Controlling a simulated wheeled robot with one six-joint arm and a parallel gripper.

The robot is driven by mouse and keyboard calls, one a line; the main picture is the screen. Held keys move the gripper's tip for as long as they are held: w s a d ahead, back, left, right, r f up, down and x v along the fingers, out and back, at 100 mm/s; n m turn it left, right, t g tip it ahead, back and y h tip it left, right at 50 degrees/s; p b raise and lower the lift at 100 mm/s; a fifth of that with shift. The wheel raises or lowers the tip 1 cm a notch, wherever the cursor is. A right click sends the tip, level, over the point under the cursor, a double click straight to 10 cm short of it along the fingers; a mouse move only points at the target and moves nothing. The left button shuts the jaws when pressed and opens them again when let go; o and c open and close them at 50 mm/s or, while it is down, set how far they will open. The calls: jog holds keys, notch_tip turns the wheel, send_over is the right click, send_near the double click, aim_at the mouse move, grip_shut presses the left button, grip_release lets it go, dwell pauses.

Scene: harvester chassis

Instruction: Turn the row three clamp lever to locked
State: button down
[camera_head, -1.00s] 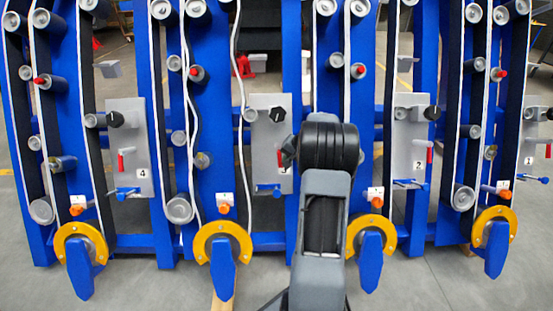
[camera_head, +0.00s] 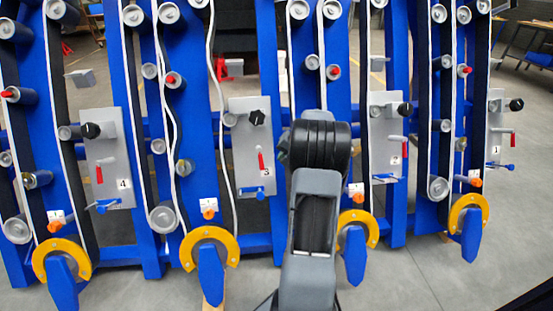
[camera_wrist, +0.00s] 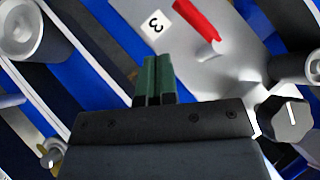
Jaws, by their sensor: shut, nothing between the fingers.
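The row three plate (camera_head: 243,137) is grey with a black knob (camera_head: 257,117), a red lever (camera_head: 261,161), a "3" label (camera_head: 266,172) and a blue handle (camera_head: 253,191) at its lower edge. The red lever hangs nearly straight down. In the wrist view, the red lever (camera_wrist: 198,20) and label (camera_wrist: 154,23) lie beyond my gripper, and the black knob (camera_wrist: 290,118) is at the right. My gripper (camera_wrist: 155,75) has dark green fingers, shut together and empty, apart from the lever. In the head view, my arm hides the fingers.
Similar plates for row four (camera_head: 108,150), row two (camera_head: 386,130) and row one (camera_head: 497,130) stand on blue uprights. Rollers with white belts run between them. Yellow arcs (camera_head: 210,238) with blue pointed parts stick out low in front. Grey floor (camera_head: 420,275) is open at the front right.

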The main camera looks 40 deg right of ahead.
aim_at(261, 161)
notch_tip(261, 161, up, 6)
jog(key=s+n+g+h+p, duration=0.1)
jog(key=s+n+p, duration=0.15)
jog(key=p, duration=0.65)
jog(key=w+a+r+b+x, duration=0.1)
jog(key=b+x, duration=0.2)
jog(key=x, duration=0.9)
jog(key=shift+w+a+m+b, duration=0.3)
jog(key=shift+a+m, duration=0.05)
jog(key=shift+a, duration=0.05)
jog(key=shift+w+a+f+b, duration=0.1)
jog(key=shift+w+a+b, duration=0.2)
jog(key=shift+a, duration=0.2)
